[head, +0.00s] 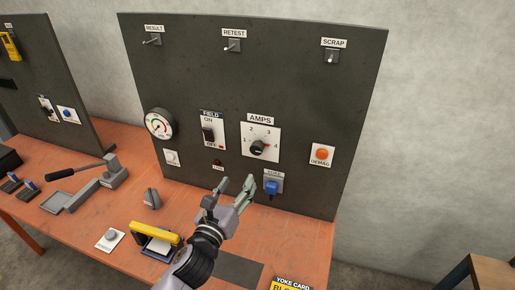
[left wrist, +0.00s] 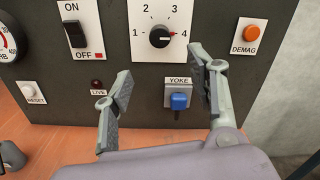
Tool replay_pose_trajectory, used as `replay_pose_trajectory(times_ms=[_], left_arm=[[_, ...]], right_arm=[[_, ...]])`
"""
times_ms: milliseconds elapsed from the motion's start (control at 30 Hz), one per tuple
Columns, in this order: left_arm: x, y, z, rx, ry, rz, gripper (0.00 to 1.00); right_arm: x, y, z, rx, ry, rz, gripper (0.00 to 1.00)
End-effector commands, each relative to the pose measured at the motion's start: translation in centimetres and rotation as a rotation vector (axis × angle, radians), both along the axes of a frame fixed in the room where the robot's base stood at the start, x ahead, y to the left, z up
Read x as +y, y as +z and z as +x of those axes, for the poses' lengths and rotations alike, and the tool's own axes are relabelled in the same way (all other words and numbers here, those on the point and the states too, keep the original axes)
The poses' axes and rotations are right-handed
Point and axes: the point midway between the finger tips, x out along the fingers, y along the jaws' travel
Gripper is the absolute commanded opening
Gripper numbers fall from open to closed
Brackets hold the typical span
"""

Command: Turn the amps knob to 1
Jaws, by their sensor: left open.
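The amps knob (head: 257,148) is a black round knob on a white plate marked 1 to 4, on the dark upright panel. My right gripper is not in view.
The field switch (head: 208,134) is left of the amps plate, and the orange demag button (head: 321,154) is right. The blue yoke connector (head: 271,187) sits just below, close to my fingers. A yellow-topped block (head: 155,232) and a grey lever device (head: 105,176) stand on the table.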

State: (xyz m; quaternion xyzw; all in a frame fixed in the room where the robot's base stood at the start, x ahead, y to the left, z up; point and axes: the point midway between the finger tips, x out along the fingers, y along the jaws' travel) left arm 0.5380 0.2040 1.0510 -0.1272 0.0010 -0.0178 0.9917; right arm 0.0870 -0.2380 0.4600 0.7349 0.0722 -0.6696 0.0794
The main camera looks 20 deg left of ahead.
Motion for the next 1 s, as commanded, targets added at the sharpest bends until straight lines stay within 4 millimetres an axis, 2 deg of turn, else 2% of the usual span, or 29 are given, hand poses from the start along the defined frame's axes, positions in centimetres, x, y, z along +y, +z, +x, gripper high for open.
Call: replay_pose_trajectory(times_ms=[600, 800, 1000], left_arm=[[-0.4, 0.2, 12.3, 0.002, 0.003, -0.008, 0.52], [-0.5, 0.2, 14.9, 0.001, 0.002, -0.008, 0.52], [-0.5, 0.1, 16.0, 0.002, 0.002, -0.007, 0.52]], right_arm=[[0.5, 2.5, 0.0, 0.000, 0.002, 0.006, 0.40], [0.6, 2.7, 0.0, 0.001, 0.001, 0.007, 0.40], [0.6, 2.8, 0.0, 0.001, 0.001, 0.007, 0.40]])
